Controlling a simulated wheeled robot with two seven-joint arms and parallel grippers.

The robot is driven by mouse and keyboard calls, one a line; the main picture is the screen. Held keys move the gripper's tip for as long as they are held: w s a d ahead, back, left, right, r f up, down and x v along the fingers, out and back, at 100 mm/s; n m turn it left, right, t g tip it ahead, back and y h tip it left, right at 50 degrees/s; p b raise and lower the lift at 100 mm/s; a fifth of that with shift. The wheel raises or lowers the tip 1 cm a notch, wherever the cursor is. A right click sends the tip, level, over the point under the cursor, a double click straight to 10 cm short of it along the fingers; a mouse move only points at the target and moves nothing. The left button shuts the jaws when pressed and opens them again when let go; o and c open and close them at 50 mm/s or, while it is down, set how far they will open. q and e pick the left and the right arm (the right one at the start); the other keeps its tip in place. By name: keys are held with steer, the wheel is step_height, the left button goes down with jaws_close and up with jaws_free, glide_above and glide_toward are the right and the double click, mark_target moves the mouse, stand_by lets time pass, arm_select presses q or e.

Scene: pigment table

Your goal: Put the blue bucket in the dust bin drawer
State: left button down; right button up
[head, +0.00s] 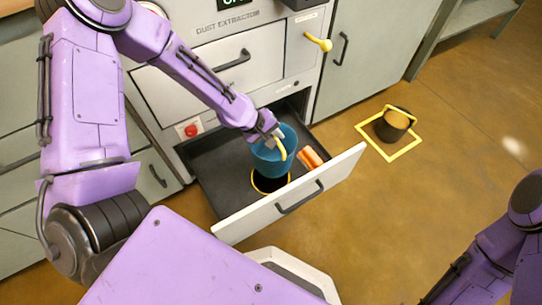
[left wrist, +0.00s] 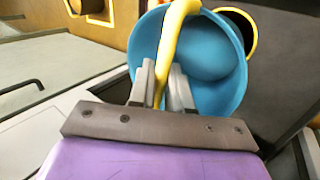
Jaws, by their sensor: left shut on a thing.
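The blue bucket (head: 272,156) is inside the open dust bin drawer (head: 228,196), above or on a dark spot ringed in yellow (head: 270,182) on the drawer floor. I cannot tell whether its base touches the floor. My left gripper (head: 268,137) is shut on the bucket's yellow handle. In the left wrist view the handle (left wrist: 172,45) runs between the two fingers (left wrist: 160,88), with the blue bucket (left wrist: 212,62) beyond. My right arm shows at the lower right of the head view, but its gripper is not visible.
An orange-brown object (head: 310,158) lies in the drawer beside the bucket. The dust extractor cabinet (head: 220,62) rises behind the drawer. Floor between drawer and square is clear.

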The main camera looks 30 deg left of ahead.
arm_select(q)
steer(key=shift+n, duration=0.6)
steer(key=f+b, duration=0.1)
steer(key=f, duration=0.2)
steer(key=f+b, duration=0.2)
steer(key=f, duration=0.2)
steer(key=s+f+b, duration=0.1)
steer(key=f+b, duration=0.1)
steer(key=f, duration=0.1)
steer(key=shift+a+f, duration=0.3)
steer(key=shift+f, duration=0.1)
steer(key=shift+r, duration=0.2)
steer(key=shift+f, duration=0.1)
arm_select(e)
step_height(320, 180, down, 4)
steer(key=shift+s+r, duration=0.1)
arm_select(q)
steer(key=c, duration=1.1)
jaws_free()
